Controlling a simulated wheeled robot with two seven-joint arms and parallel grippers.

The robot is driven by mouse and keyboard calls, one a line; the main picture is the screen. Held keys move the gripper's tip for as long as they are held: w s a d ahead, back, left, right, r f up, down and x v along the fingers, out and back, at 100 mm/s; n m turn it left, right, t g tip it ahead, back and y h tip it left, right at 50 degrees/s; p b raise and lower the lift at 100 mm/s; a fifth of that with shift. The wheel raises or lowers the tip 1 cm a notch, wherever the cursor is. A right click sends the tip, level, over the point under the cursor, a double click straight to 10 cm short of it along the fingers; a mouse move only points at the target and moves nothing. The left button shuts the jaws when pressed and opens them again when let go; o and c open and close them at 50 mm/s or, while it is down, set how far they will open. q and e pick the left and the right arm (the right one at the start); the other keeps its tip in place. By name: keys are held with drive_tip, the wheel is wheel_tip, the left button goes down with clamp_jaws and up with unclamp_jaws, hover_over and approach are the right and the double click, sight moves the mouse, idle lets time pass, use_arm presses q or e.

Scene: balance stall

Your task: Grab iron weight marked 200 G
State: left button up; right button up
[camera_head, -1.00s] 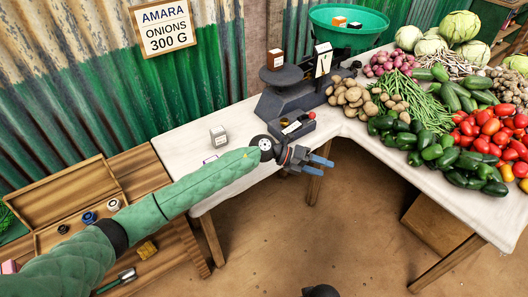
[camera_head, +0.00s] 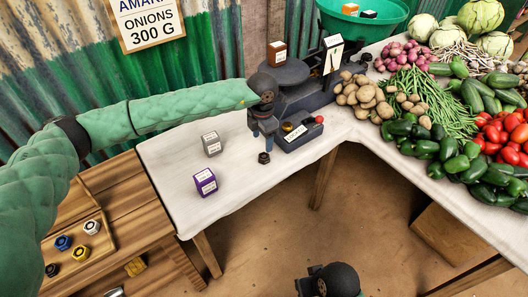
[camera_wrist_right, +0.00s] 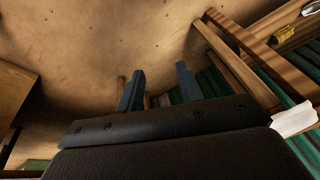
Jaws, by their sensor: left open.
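My left gripper (camera_head: 263,140) points down over the white table near the scale. Its jaws are open. A small dark weight (camera_head: 264,158) stands on the table right below the fingertips; it is not clear whether the fingers touch it, and no marking on it is legible. My right gripper (camera_wrist_right: 158,90) shows in the right wrist view with two fingers apart and nothing between them.
The scale (camera_head: 310,90) holds a brown box (camera_head: 277,52). A grey box (camera_head: 211,144) and a purple box (camera_head: 205,182) stand on the white table (camera_head: 170,150). Coloured round pieces, including a blue one (camera_head: 63,243), lie in a wooden tray at left. Vegetables crowd the right.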

sight(264, 156)
use_arm(q)
drive_tip(key=shift+s+f, duration=0.15)
drive_tip(key=shift+f, duration=0.55)
drive_tip(key=shift+d+f+p, duration=0.1)
drive_tip(key=shift+f+p, duration=0.55)
drive_tip(key=shift+f, duration=0.1)
wheel_tip(264, 156, down, 3)
drive_tip(key=shift+s+d+f+p, duration=0.1)
drive_tip(key=shift+s+d+p, duration=0.05)
drive_tip(key=shift+p, duration=0.5)
drive_tip(key=shift+f, duration=0.6)
drive_tip(key=c, duration=1.2)
use_arm(e)
drive_tip(key=shift+g+h, duration=0.4)
drive_tip(key=shift+g, duration=0.1)
drive_tip(key=d+r, duration=0.1)
drive_tip(key=s+d+r, duration=0.1)
drive_tip(key=r, duration=0.1)
drive_tip(key=d+r, duration=0.1)
drive_tip(key=shift+s+d+r, duration=0.15)
drive_tip(key=shift+s+d, duration=0.1)
drive_tip(key=shift+s, duration=0.15)
use_arm(q)
drive_tip(key=shift+r, duration=0.15)
